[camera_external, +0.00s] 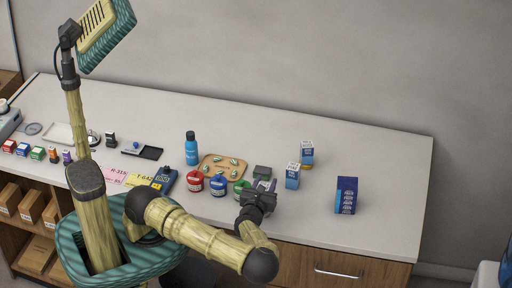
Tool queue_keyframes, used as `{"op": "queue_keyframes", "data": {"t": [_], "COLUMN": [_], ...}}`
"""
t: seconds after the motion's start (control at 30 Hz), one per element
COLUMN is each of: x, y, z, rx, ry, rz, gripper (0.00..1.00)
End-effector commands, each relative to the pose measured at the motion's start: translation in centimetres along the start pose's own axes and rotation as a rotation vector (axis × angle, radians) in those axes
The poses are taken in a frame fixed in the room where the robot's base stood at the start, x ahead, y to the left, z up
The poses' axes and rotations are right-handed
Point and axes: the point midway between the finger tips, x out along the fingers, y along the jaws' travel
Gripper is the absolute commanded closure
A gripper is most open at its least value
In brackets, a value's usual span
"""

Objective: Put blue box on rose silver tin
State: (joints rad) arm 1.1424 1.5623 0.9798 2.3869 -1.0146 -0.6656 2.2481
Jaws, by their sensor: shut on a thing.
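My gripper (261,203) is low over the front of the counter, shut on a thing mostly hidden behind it. A purple and pale patch (266,185) shows just beyond the jaws; I cannot tell whether it is the held thing. A blue and white box (292,177) stands upright right of my gripper. A second blue and white box (307,151) stands behind it. A larger dark blue box (347,195) stands upright farther right. A grey-topped thing (262,172) is just behind my gripper; I cannot tell whether it is the rose silver tin.
Red (195,182), blue (218,184) and partly hidden green (241,188) containers stand left of my gripper. Behind them are a wooden tray (223,160) with small items and a blue bottle (191,148). The counter (390,160) is clear at far right.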

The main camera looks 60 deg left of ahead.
Motion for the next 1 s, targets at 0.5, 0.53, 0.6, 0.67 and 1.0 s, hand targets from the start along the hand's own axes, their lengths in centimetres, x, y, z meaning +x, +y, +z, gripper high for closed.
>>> {"op": "queue_keyframes", "data": {"t": [0.5, 0.53, 0.6, 0.67, 1.0], "x": [0.0, 0.0, 0.0, 0.0, -2.9], "y": [0.0, 0.0, 0.0, 0.0, -0.1], "z": [-0.2, -0.2, -0.2, 0.0, -0.2], "rx": [0.0, 0.0, 0.0, 0.0, 0.001], "ry": [0.0, 0.0, 0.0, 0.0, 0.0], "rz": [0.001, 0.001, 0.001, 0.001, -0.003], "gripper": [0.4, 0.4, 0.4, 0.4, 0.4]}}
